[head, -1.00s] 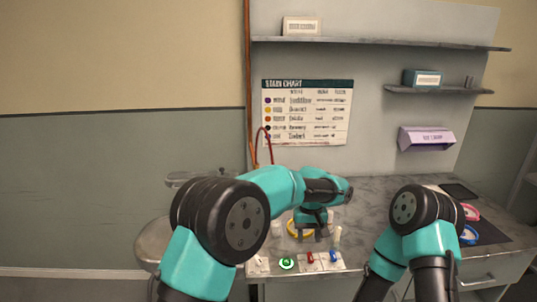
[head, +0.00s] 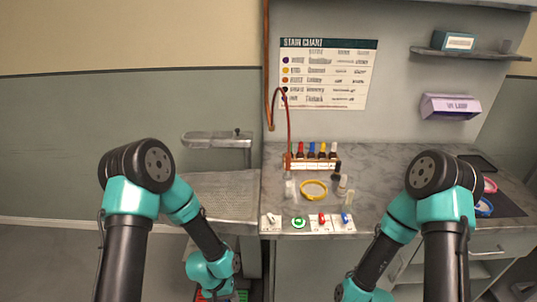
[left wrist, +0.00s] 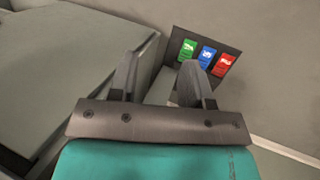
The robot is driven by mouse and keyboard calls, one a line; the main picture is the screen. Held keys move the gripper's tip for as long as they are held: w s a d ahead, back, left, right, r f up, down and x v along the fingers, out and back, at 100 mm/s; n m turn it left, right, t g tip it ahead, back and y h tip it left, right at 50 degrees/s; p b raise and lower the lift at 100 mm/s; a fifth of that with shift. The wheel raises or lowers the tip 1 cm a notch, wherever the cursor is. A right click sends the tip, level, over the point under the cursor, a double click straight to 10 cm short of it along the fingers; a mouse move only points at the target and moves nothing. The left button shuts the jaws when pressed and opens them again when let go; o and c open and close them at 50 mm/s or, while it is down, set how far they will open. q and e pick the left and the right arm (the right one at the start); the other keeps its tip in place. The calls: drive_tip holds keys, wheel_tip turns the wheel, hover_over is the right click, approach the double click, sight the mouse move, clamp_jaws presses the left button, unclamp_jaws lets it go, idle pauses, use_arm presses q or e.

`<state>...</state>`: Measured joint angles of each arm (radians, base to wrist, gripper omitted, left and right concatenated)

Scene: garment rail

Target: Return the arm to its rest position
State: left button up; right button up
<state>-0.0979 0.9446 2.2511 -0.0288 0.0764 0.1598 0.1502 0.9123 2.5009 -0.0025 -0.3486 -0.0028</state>
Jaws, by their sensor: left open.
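My left arm now hangs folded down at the left of the head view, its wrist (head: 212,270) low in front of the counter. In the left wrist view my left gripper (left wrist: 160,72) is open, with its two grey fingers apart and nothing between them. My right arm (head: 440,205) is bent downward at the right of the head view, and its wrist runs to the bottom edge. The right fingers do not show.
Green, blue and red labelled patches (left wrist: 207,54) lie beyond the left fingers.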

use_arm(q)
drive_tip(key=s+a+f+n+t, duration=0.1)
drive_tip(key=s+a+t, duration=0.1)
drive_tip(key=s+a, duration=0.5)
drive_tip(key=shift+s+a+f+n, duration=0.15)
drive_tip(key=shift+a+f+n, duration=0.15)
drive_tip(key=shift+a, duration=0.65)
idle(1.2)
